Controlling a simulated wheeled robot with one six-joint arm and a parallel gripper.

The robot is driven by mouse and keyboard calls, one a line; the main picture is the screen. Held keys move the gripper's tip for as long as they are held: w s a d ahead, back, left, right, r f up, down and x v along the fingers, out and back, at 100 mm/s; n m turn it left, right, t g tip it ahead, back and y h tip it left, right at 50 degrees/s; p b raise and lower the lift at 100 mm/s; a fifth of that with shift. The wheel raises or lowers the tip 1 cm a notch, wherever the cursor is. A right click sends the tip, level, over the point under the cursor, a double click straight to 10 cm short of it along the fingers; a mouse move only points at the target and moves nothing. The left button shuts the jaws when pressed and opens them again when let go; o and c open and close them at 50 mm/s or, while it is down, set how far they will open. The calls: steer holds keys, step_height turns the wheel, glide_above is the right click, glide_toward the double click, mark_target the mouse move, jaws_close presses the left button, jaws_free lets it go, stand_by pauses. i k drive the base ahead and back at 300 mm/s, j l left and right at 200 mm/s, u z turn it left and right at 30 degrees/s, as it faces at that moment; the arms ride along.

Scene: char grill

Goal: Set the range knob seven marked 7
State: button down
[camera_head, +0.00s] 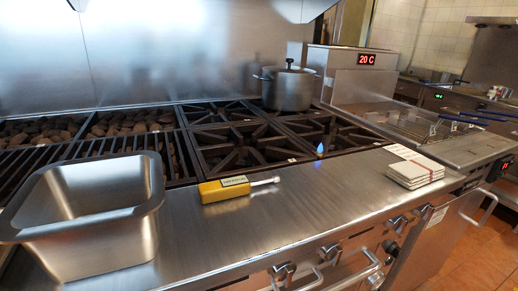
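Range knobs run along the steel front below the counter edge. One knob (283,272) is at the bottom centre, another (331,252) is right of it, and a third (397,224) is further right. I cannot read any number on them, so I cannot tell which is marked 7. Their pointer settings are too small to tell. A small blue flame (319,148) shows at the front edge of the right burners. My gripper is not recognisable in this view.
A steel pan (145,238) stands at the left of the counter. A yellow tool (225,189) and stacked white cloths (413,172) lie on it. A lidded pot (289,89) is on a back burner. Handles (356,275) project near the knobs. Fryers (430,125) stand right.

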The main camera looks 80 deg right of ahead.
mark_target(284, 273)
steer(key=z, duration=1.85)
steer(key=k+j+z, duration=0.3)
steer(key=k+j, duration=0.2)
steer(key=j, duration=0.15)
steer(key=k+j+z, duration=0.3)
steer(key=k+j, duration=0.2)
steer(key=k+j+z, duration=0.3)
steer(key=k, duration=0.4)
